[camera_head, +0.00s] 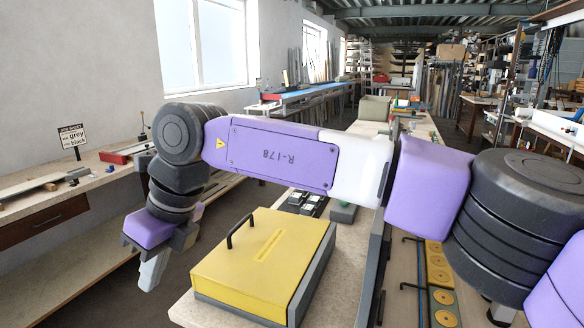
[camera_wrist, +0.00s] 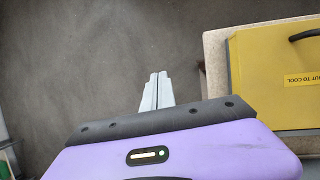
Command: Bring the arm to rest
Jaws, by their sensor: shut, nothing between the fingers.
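My gripper (camera_head: 151,272) hangs at the end of my purple and black arm, at the left in the head view, pointing down over the floor. It is off the left side of the bench with the yellow-lidded box. In the wrist view my gripper (camera_wrist: 157,77) shows its two grey fingers together, with bare grey floor beyond them and nothing held. My arm stretches from the right edge of the head view across the middle, above the yellow box, and bends down at the left.
The yellow box (camera_head: 262,250) with a black handle stands on the near bench (camera_head: 190,312), close right of my gripper; the box (camera_wrist: 285,85) also shows in the wrist view. A side bench (camera_head: 95,185) with a sign (camera_head: 73,137) runs along the left wall. Floor lies between the benches.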

